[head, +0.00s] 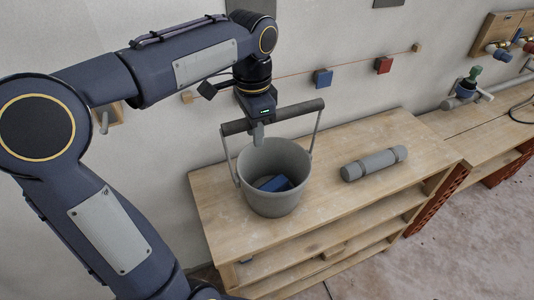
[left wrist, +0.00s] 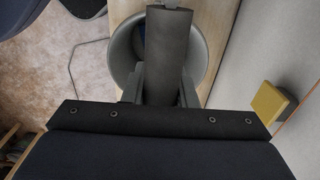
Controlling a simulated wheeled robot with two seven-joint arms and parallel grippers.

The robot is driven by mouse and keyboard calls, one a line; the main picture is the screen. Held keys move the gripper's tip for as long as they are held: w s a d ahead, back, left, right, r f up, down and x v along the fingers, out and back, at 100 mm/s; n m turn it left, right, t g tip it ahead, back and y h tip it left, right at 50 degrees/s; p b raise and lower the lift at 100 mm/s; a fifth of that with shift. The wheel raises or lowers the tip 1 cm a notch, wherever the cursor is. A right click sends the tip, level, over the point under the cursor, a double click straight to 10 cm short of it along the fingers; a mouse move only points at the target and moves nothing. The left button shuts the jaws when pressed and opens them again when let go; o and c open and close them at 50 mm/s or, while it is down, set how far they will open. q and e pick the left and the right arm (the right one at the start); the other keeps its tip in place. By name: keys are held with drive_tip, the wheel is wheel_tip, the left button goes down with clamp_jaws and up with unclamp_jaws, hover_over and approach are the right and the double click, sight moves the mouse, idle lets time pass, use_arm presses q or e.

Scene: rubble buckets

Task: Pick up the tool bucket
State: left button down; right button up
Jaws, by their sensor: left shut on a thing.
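The tool bucket (head: 273,178) is grey and holds a blue thing (head: 272,184). In the head view it stands upright at the left part of a wooden shelf unit; I cannot tell whether its base touches the top. Its handle is raised, with a thick dark grip bar (head: 300,110). My left gripper (head: 257,130) is above the bucket, shut on the left part of the grip bar. In the left wrist view the grip bar (left wrist: 168,50) lies between the fingers, and the bucket's rim (left wrist: 118,52) shows below. My right gripper is not in view.
The wooden shelf unit (head: 400,130) stands against a pale wall. A grey rolled thing (head: 374,163) lies on its top, right of the bucket. A blue block (head: 323,78) and a red block (head: 383,65) are on the wall. A second bench (head: 470,125) stands at the right.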

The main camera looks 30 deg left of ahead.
use_arm(q)
drive_tip(key=shift+r, duration=0.1)
drive_tip(key=shift+r, duration=0.9)
drive_tip(key=s+d+r, duration=0.8)
drive_tip(key=s+r, duration=0.3)
drive_tip(key=shift+s+r, duration=0.25)
drive_tip(key=c, duration=1.8)
unclamp_jaws()
clamp_jaws()
